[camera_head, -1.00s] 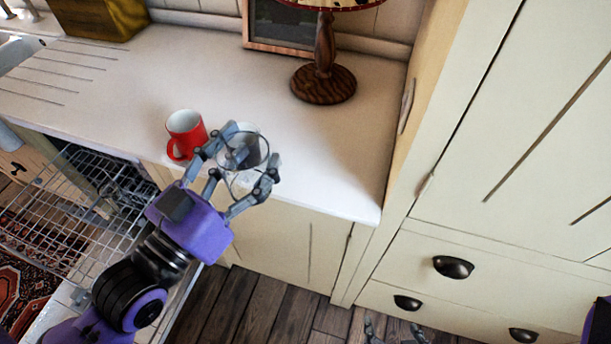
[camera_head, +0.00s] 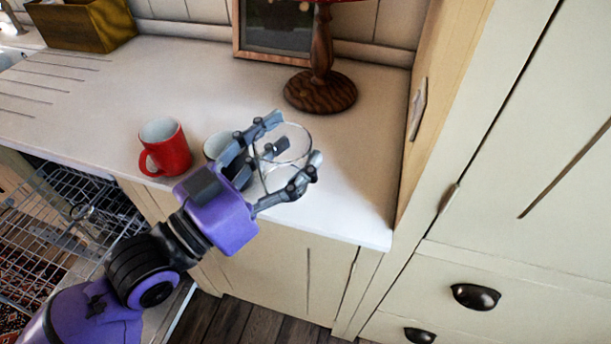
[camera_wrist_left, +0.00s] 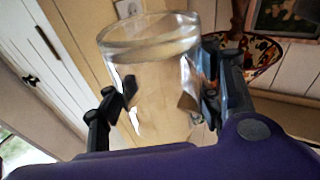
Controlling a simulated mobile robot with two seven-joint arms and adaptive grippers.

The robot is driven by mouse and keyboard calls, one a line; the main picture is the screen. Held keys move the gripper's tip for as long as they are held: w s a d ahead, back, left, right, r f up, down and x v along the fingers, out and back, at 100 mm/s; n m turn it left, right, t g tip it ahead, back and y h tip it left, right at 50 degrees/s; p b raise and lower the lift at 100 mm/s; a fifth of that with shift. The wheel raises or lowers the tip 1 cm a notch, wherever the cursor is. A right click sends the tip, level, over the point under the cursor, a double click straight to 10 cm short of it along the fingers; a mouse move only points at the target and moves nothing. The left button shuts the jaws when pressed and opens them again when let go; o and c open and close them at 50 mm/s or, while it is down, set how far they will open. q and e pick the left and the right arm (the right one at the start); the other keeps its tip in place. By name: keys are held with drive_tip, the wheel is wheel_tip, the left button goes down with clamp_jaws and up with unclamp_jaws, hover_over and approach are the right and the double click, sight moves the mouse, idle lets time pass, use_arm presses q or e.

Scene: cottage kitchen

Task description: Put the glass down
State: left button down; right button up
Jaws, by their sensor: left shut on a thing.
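The clear glass (camera_head: 289,146) is between the fingers of my left gripper (camera_head: 285,152), near the right end of the counter. In the left wrist view the glass (camera_wrist_left: 150,85) is upright in the picture and the gripper's fingers (camera_wrist_left: 160,98) press on it from both sides. My left gripper is shut on it. In the head view the glass overlaps the pale counter (camera_head: 352,190); I cannot tell whether its base touches the surface. My right gripper does not show.
A red mug (camera_head: 168,150) and a pale cup (camera_head: 214,146), partly hidden by my gripper, stand to the left of the glass. A wooden lamp base (camera_head: 320,92) and a picture frame (camera_head: 270,50) stand behind. A tall cabinet (camera_head: 480,130) bounds the right; the counter's right corner is clear.

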use_arm(q)
drive_tip(key=shift+w+d+f+b, duration=0.15)
drive_tip(key=shift+w+d+f, duration=0.25)
drive_tip(key=shift+w+f, duration=0.7)
drive_tip(key=shift+w+d+f+b, duration=0.15)
drive_tip(key=shift+w+d+f, duration=0.2)
drive_tip(key=shift+f, duration=1.3)
drive_tip(key=shift+w+d+f+b, duration=0.15)
drive_tip(key=shift+w+d+f, duration=0.25)
drive_tip(key=shift+w+f, duration=0.7)
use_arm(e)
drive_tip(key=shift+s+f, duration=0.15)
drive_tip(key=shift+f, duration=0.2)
use_arm(q)
drive_tip(key=shift+s+f, duration=0.35)
